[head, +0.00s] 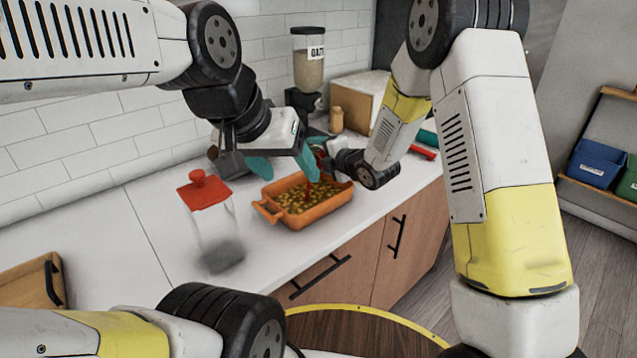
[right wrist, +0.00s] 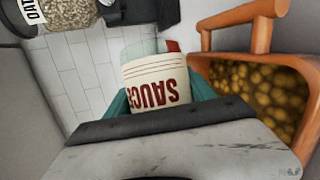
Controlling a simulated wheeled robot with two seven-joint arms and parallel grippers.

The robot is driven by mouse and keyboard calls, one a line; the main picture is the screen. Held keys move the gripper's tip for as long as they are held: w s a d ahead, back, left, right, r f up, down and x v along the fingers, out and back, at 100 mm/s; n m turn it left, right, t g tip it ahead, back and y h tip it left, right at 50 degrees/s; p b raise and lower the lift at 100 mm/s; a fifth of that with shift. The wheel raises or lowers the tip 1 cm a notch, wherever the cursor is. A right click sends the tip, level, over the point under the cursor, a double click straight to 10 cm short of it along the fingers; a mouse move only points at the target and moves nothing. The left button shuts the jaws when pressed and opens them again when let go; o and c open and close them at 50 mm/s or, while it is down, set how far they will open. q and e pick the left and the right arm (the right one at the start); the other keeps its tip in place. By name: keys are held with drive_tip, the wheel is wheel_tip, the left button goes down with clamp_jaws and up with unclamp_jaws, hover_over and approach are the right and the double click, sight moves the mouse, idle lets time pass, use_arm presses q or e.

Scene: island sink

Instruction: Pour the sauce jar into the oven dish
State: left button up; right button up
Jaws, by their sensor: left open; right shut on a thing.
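The orange oven dish (head: 328,207) stands on the white counter with small yellow-brown pieces in it; its rim and handle show at right in the right wrist view (right wrist: 215,62). My right gripper (right wrist: 155,108) is shut on the sauce jar (right wrist: 157,85), whose cream label reads SAUCE upside down in the right wrist view. In the head view the jar is mostly hidden behind the left gripper's finger. My left gripper (head: 285,168) is open and empty above the dish's back left side.
A clear jar with a red lid (head: 204,192) stands left of the dish. Behind are an oats dispenser (head: 308,62), a cardboard-coloured box (head: 358,98) and a small wooden shaker (head: 336,120). A wooden board (head: 30,283) lies at far left. Counter between board and clear jar is free.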

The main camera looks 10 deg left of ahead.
drive_tip(key=shift+s+r+n+t+p, duration=0.15)
drive_tip(key=shift+r+n+t+p, duration=0.25)
drive_tip(key=shift+p, duration=0.45)
idle(0.9)
drive_tip(key=shift+s+a+f+n+t+p, duration=0.15)
drive_tip(key=shift+s+f+n+t+p, duration=0.2)
drive_tip(key=shift+n+p, duration=0.55)
idle(1.2)
drive_tip(key=shift+s+r+t+p, duration=0.1)
drive_tip(key=shift+r+t+p, duration=0.25)
drive_tip(key=shift+r, duration=0.05)
idle(0.9)
